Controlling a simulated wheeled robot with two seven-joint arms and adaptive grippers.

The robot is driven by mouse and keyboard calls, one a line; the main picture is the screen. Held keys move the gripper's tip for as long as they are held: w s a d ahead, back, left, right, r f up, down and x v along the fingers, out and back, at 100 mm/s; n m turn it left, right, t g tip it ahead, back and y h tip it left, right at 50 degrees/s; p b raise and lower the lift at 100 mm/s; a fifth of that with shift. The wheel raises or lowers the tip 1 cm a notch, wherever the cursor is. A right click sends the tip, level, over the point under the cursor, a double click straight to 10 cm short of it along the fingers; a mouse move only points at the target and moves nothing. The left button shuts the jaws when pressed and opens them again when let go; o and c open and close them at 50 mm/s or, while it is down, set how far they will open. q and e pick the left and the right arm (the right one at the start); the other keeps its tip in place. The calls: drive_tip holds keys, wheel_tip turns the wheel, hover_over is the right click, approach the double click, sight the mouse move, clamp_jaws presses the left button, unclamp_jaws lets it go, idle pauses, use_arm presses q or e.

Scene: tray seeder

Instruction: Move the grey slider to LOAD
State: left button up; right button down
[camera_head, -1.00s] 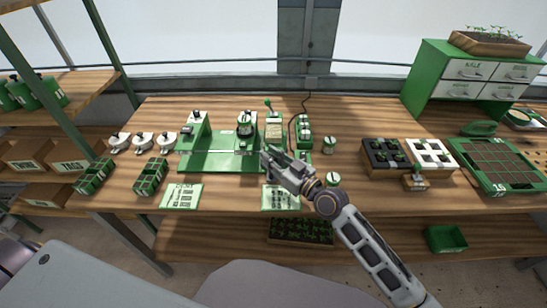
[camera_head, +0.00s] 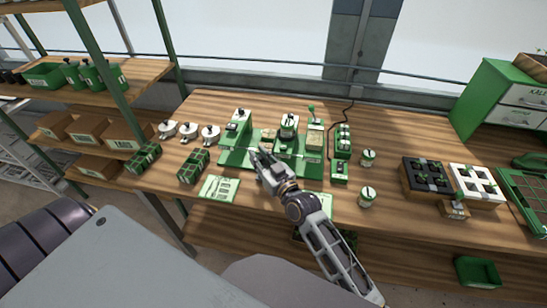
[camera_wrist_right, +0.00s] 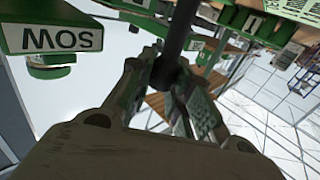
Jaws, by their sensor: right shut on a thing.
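The green tray seeder (camera_head: 234,158) stands on the bench, with an upright post (camera_head: 237,120) at its left and a hopper (camera_head: 288,122) further right. My right gripper (camera_head: 262,158) is at its front, between the post and the hopper. In the right wrist view the gripper (camera_wrist_right: 167,75) is shut on a dark grey upright bar, the grey slider (camera_wrist_right: 181,30). A green sign (camera_wrist_right: 55,33) reading SOW is at the upper left there. The slider is hidden by my gripper in the head view. No LOAD mark is readable. My left gripper is out of view.
White lidded pots (camera_head: 188,130) and a green caddy (camera_head: 193,166) stand left of the seeder. A card (camera_head: 219,188) lies in front.

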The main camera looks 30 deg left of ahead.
drive_tip(key=shift+s+a, duration=0.25)
drive_tip(key=shift+a, duration=0.55)
drive_tip(key=shift+s+a, duration=0.2)
drive_tip(key=shift+a, duration=0.6)
drive_tip(key=c, duration=1.6)
unclamp_jaws()
drive_tip(key=shift+o, duration=0.2)
drive_tip(key=v, duration=1.2)
